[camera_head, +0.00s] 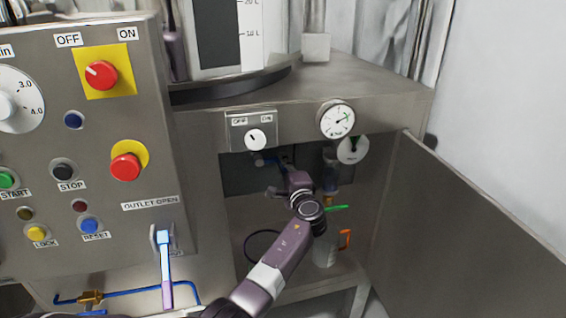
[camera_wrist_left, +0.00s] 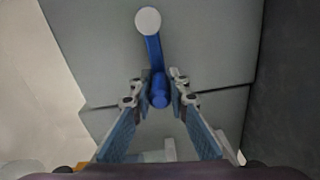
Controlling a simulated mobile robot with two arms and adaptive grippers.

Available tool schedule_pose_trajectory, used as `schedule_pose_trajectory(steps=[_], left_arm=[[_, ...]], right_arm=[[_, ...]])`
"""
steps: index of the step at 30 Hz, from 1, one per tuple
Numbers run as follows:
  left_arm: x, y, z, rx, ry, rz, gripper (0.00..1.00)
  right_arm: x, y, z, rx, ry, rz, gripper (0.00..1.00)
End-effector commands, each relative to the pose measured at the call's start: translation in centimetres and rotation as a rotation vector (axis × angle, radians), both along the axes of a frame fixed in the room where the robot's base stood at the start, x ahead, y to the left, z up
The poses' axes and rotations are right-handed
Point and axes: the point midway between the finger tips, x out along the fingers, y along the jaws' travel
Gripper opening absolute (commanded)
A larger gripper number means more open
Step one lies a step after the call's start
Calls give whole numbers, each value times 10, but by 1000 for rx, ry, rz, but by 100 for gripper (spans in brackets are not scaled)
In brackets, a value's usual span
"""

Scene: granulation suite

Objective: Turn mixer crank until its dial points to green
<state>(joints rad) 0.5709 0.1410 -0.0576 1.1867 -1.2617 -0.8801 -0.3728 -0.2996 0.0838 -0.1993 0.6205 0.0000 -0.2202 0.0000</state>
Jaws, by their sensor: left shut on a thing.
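The blue crank (camera_wrist_left: 153,50) shows in the left wrist view, with a pale round end at its top and a blue knob at its lower end. My left gripper (camera_wrist_left: 160,88) is shut on the knob, one finger on each side. In the head view my left gripper (camera_head: 273,176) is inside the open cabinet, below the panel, and only a bit of blue shows there. A round gauge (camera_head: 337,120) with a dark needle and a small green mark is on the cabinet's front edge. My right gripper is out of view.
A grey control panel (camera_head: 90,215) with knobs and buttons stands at left. A small OFF/ON switch (camera_head: 255,139) is above my gripper. The open cabinet door (camera_head: 470,230) bounds the right side. A container with an orange handle (camera_head: 346,239) stands low inside.

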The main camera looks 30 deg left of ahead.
Motion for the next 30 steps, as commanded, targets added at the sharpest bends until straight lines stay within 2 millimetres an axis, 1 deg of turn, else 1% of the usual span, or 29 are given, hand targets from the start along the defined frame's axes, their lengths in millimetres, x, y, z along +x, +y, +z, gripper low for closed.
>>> schedule_pose_trajectory(steps=[1, 10, 16, 17, 21, 27, 30], left_arm=[[0, 2, 5, 16, 2, 2, 0], [1, 2, 5, 28, 14, 1, 0], [1, 2, 6, 28, 13, 0, 0], [1, 2, 6, 28, 13, 0, 17], [1, 2, 5, 25, 13, 0, 33], [1, 1, 2, 21, 16, -1, 33], [0, 0, 1, 20, 16, -1, 33]], right_arm=[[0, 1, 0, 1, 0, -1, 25], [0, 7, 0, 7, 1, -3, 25], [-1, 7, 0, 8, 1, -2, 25], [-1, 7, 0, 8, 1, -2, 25], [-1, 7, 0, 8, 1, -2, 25], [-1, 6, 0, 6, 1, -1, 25], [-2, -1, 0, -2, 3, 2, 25]])
